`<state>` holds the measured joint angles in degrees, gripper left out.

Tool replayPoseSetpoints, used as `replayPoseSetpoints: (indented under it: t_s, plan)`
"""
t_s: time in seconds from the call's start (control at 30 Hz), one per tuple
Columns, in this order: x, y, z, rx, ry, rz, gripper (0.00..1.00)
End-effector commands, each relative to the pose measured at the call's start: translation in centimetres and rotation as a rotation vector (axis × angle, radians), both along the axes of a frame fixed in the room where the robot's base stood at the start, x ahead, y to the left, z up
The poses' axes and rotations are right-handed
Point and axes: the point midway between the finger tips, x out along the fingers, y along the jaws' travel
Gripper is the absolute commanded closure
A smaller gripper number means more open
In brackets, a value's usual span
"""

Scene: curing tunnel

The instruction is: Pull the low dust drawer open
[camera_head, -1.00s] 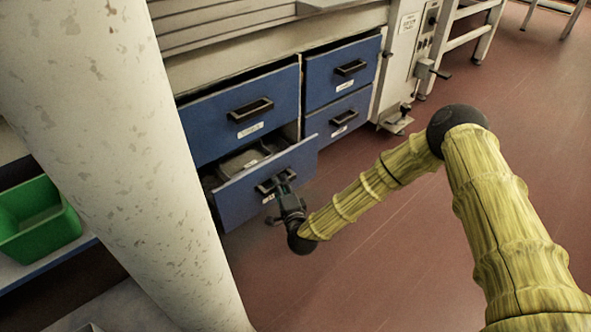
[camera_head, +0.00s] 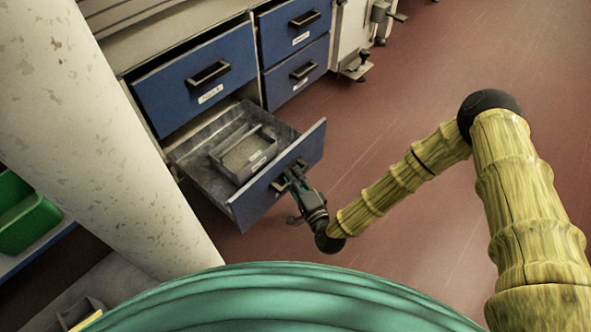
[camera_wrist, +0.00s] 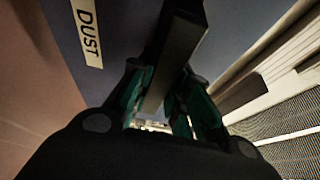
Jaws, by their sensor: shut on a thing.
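The low dust drawer (camera_head: 278,186) has a blue front and a grey metal inside, and it stands well out from the cabinet. A grey tray with dividers (camera_head: 243,152) lies in it. My gripper (camera_head: 293,176) is at the drawer's front, shut on its dark bar handle. In the wrist view the handle (camera_wrist: 172,60) runs between the teal fingers of my gripper (camera_wrist: 160,97), beside a white label reading DUST (camera_wrist: 88,32). The gripper hides part of the handle in the head view.
A closed blue drawer (camera_head: 190,85) is above, with two more blue drawers (camera_head: 297,72) to its right. A pale mottled column (camera_head: 95,140) stands at left, near a green bin (camera_head: 22,215). Red floor (camera_head: 400,90) is clear to the right of the drawer.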

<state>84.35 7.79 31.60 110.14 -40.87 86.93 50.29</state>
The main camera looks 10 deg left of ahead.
Motion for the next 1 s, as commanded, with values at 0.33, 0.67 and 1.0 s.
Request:
replayPoseSetpoints:
  t_s: [0.33, 0.67, 1.0]
  plan:
    - [-0.83, 0.08, -0.11, 0.0, 0.004, 0.016, 1.0]
    - [-0.75, -0.02, -0.1, 0.0, 0.004, 0.013, 0.59]
    - [-0.72, -0.3, -0.06, 0.0, 0.002, 0.009, 0.59]
